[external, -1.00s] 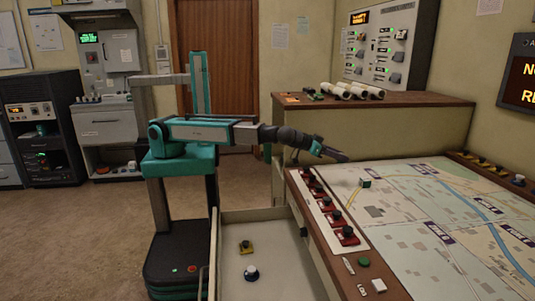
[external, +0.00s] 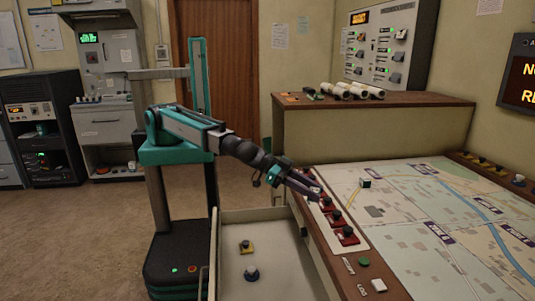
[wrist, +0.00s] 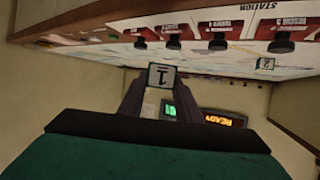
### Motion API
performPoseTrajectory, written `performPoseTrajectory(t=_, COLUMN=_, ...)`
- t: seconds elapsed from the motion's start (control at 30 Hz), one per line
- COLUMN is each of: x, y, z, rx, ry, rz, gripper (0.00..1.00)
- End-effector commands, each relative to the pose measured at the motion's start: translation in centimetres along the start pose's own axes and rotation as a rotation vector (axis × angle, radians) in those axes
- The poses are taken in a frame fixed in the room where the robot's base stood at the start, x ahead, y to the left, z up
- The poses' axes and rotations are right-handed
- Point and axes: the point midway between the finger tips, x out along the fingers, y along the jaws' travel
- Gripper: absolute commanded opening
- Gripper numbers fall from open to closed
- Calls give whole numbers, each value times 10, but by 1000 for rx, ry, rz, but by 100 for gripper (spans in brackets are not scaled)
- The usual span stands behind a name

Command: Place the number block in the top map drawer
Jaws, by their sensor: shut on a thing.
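The number block (wrist: 161,76), a small pale block with a dark-edged face marked 1, is between the fingertips of my gripper (wrist: 161,92) in the wrist view. My gripper is shut on it. In the external view my gripper (external: 316,192) points down and right, over the row of red switches at the map table's left edge. The block is too small to make out clearly there. The top map drawer (external: 232,214) is pulled open, below and left of my gripper.
The map table (external: 415,205) has red switches (external: 346,235) along its left edge and a small green-and-white block (external: 366,183) on its top. A wooden-topped cabinet (external: 400,98) with white rolls stands behind. Much of the drawer floor is bare.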

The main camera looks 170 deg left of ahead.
Motion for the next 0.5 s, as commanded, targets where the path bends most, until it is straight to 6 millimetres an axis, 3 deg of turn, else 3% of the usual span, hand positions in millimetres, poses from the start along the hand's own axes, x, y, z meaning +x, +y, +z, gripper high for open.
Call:
performPoseTrajectory(t=0.2, x=-9, y=22, z=25, rx=3, ry=-2, rz=-2, gripper=9)
performPoseTrajectory(t=0.5, x=-13, y=22, z=66, rx=-23, ry=-2, rz=-64, gripper=9)
